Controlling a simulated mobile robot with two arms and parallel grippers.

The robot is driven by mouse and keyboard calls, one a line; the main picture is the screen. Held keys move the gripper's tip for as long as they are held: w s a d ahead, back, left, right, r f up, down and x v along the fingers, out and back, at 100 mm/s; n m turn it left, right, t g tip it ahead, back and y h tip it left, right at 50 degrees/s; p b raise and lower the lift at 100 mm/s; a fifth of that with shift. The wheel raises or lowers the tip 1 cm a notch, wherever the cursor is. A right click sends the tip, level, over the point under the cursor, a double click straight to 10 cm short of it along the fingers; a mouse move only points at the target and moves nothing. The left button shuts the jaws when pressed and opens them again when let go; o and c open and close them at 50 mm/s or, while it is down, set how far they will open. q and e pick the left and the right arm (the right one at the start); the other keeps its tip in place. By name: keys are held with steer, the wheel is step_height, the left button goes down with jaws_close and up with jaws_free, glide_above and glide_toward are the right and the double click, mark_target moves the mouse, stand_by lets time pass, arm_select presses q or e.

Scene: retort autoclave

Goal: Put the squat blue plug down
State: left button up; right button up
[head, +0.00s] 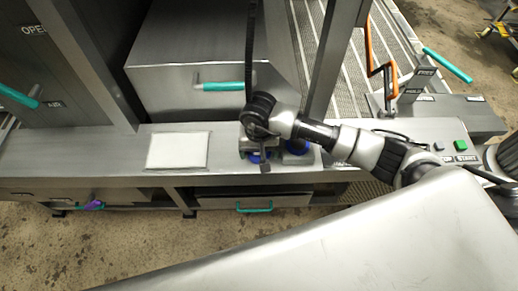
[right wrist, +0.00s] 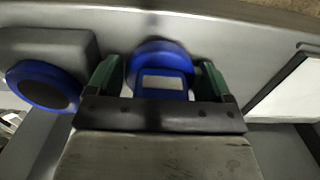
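A squat blue plug (right wrist: 160,59) with a pale rectangular patch sits between the two green fingers of my right gripper (right wrist: 160,78) in the right wrist view. The fingers are close against its two sides, and the gripper looks shut on it. In the head view, my right gripper (head: 260,150) is low over the steel ledge, and some of the blue plug (head: 257,157) shows below it. Whether the plug's underside touches the ledge is hidden. My left gripper is not in view.
A second blue round part (right wrist: 42,85) is on a grey block beside the plug. A white panel (head: 177,151) lies on the steel ledge (head: 120,160) to the left. A drawer with a teal handle (head: 254,207) is below. Control buttons (head: 460,145) are at right.

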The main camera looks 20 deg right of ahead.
steer(key=shift+r, duration=0.2)
steer(key=shift+w+r, duration=0.1)
steer(key=shift+r, duration=0.25)
step_height(320, 180, up, 11)
steer(key=shift+r+b, duration=0.1)
steer(key=shift+b, duration=1)
